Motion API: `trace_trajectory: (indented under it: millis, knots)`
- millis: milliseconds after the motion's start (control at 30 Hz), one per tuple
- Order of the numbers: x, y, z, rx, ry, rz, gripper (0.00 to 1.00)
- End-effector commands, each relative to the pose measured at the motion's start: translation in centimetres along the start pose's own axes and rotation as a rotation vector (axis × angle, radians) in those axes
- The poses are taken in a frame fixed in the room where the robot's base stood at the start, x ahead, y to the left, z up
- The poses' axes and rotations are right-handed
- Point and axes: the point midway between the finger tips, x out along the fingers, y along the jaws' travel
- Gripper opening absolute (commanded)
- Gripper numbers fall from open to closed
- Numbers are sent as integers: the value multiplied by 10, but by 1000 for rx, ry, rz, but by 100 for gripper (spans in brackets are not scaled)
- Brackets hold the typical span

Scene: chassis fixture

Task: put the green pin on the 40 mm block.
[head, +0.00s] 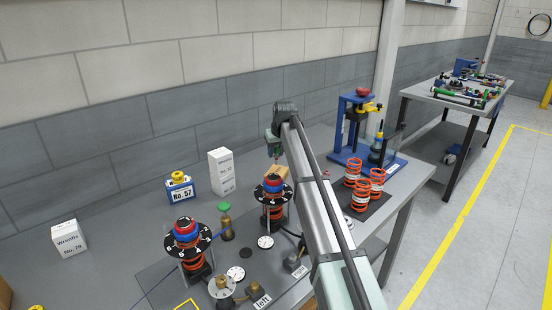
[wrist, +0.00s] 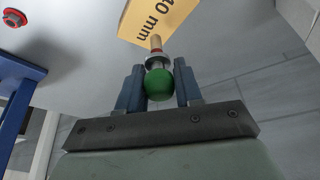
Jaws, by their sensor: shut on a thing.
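My gripper (head: 276,156) is at the end of the arm, over the back part of the bench. In the wrist view its two blue-grey fingers (wrist: 159,84) are shut on the green pin (wrist: 159,84). The pin has a round green head, a metal collar and a brownish tip pointing away from the gripper. The tan 40 mm block (wrist: 160,18), with its black label, is just beyond the tip. The tip overlaps the block's edge in this view; I cannot tell whether they touch. In the head view the block (head: 281,171) lies just below my gripper, behind the right dial stack.
Two orange spring stacks with black dials (head: 273,188) (head: 187,238) stand nearby. A green-topped brass fitting (head: 225,209) is between them. White boxes (head: 222,172) stand at left. A blue press frame (head: 349,128) and orange springs (head: 359,195) are at right.

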Motion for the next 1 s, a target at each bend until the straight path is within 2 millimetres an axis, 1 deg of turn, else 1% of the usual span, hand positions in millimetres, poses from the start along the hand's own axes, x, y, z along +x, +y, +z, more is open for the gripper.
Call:
trace_trajectory:
  millis: [100,200,633,667,900,1000]
  knots:
    - [15,0,7,0,-3,-1,5]
    - [24,0,11,0,-2,0,5]
    - [29,0,12,0,-1,0,5]
    - [29,0,12,0,-1,0,37]
    - [29,0,12,0,-1,0,60]
    - [29,0,12,0,-1,0,60]
